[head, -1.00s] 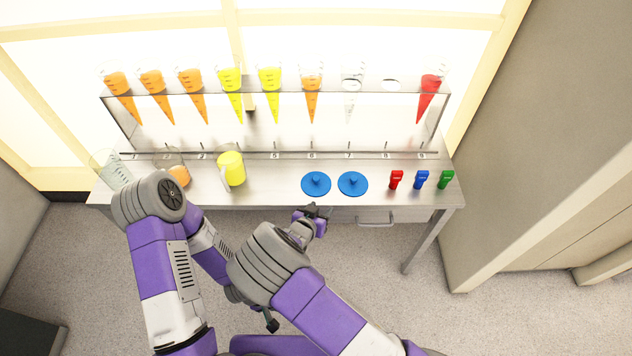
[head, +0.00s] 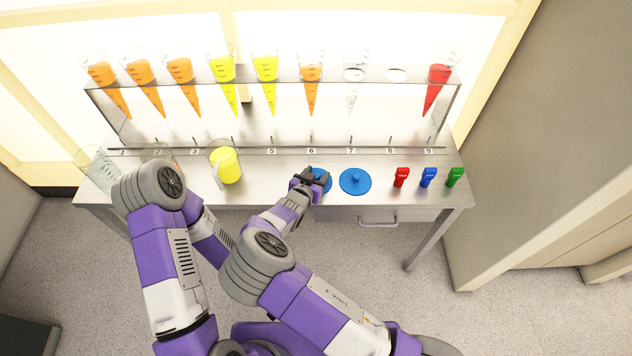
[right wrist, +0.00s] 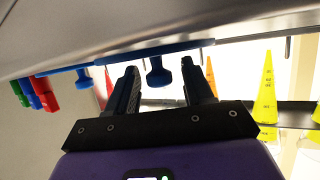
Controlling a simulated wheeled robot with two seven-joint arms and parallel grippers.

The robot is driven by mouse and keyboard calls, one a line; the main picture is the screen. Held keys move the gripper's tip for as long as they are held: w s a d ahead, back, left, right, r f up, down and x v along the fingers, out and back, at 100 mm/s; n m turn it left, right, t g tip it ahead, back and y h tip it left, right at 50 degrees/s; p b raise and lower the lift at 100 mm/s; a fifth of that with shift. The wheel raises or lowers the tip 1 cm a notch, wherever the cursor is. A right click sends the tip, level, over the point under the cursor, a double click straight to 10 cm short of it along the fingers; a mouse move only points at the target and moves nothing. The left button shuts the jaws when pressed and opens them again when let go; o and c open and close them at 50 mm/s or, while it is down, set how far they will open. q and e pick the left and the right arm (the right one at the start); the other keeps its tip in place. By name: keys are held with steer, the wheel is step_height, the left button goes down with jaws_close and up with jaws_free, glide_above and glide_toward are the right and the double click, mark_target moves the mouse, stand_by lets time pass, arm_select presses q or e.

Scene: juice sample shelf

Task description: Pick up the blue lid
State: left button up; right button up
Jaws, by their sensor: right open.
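Two flat blue lids with centre knobs lie on the steel table. The left blue lid (head: 325,184) is partly covered by my right gripper (head: 311,176), which is over it. The right blue lid (head: 355,182) is uncovered. The right wrist view, which looks upside down, shows my right gripper (right wrist: 160,68) open, with the left lid's knob (right wrist: 158,76) between its fingers and a gap on both sides. The other lid's knob (right wrist: 83,75) is outside the fingers. My left gripper is not visible.
Red (head: 401,177), blue (head: 428,177) and green (head: 454,177) clips stand to the right. A jug of yellow juice (head: 225,166) stands to the left. A rack (head: 270,82) of cone-shaped measures, several filled, runs along the back. A drawer handle (head: 378,222) is below the table edge.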

jaws_close()
steer(key=shift+r, duration=0.1)
